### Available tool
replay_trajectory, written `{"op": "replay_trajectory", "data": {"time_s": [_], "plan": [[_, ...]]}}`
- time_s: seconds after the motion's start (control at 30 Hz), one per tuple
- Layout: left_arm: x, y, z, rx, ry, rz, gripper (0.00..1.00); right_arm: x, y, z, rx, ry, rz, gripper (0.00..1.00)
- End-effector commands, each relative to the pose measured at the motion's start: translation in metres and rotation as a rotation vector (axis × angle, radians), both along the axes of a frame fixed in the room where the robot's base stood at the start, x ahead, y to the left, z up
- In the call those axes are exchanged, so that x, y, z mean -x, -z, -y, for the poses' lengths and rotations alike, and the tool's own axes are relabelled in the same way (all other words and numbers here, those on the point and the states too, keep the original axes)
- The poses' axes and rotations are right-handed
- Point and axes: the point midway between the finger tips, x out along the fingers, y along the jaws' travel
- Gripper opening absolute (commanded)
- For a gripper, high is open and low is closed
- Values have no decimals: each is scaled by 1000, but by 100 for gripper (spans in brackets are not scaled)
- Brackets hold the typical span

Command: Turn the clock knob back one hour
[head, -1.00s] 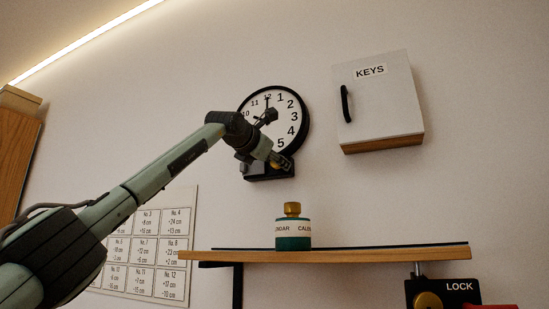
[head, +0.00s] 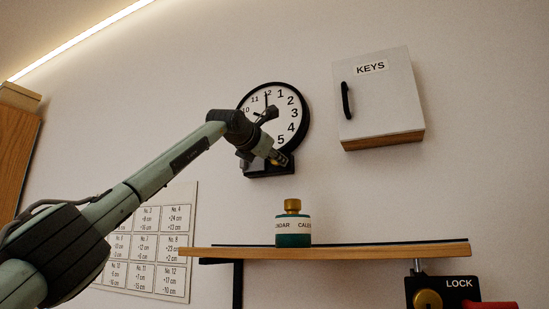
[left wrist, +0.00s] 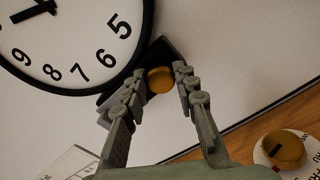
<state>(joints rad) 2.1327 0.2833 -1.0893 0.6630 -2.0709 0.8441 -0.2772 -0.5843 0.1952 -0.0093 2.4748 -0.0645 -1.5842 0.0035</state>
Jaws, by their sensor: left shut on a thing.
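The round black-rimmed wall clock (head: 294,104) hangs mid-wall with a black box at its lower edge (head: 262,170). Its long hand points at 12 in the head view; my arm hides part of the face. In the left wrist view the clock (left wrist: 66,50) is cut off and tilted; a thick black hand (left wrist: 35,12) lies between 9 and the frame's edge. A round brass knob (left wrist: 160,80) is on the box. My left gripper (left wrist: 159,77) has a finger on each side of it and is shut on it; it also shows in the head view (head: 279,159). My right gripper is not in view.
A white key cabinet (head: 383,105) hangs right of the clock. Below is a wooden shelf (head: 380,251) with a green jar (head: 293,229) with a brass top. A numbered chart (head: 150,236) hangs lower left, and a black lock box (head: 450,289) sits lower right.

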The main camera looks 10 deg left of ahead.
Motion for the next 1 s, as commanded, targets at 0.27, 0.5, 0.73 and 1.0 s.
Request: {"op": "replay_trajectory", "data": {"time_s": [0.27, 0.5, 0.73, 1.0], "plan": [[0, 0, 1, 88, 1, -18, 0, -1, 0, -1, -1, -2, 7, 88], [0, 0, 0, 249, 1, -48, 0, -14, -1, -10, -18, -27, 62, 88], [0, -1, -1, 393, 1, -76, 0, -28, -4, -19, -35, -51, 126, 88], [0, -1, -1, 490, 1, -95, 0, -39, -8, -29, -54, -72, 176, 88]]}}
